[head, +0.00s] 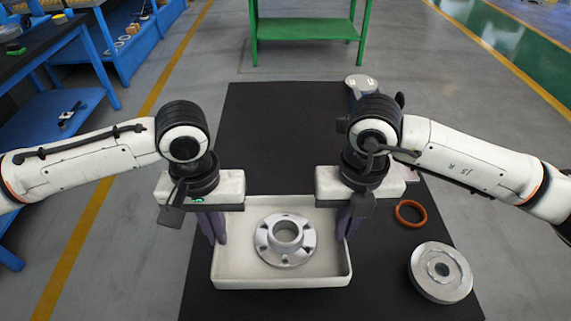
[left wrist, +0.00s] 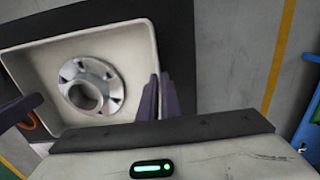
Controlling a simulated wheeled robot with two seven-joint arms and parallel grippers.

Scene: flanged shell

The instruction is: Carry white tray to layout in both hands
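The white tray (head: 282,281) is a shallow open box above or on the black surface; I cannot tell whether it touches it. A silver flanged part (head: 285,240) with a raised centre ring lies in it and also shows in the left wrist view (left wrist: 91,86). My left gripper (head: 213,228) is at the tray's left wall, its purple fingers closed on either side of the wall in the left wrist view (left wrist: 157,98). My right gripper (head: 345,224) is at the right wall and looks closed on it; its fingertips are partly hidden.
An orange ring (head: 410,213) and a round metal disc part (head: 441,272) lie right of the tray on the black surface (head: 255,105). A grey-white object (head: 361,84) stands behind my right wrist. A green stand (head: 305,28) and blue benches (head: 60,110) are farther off.

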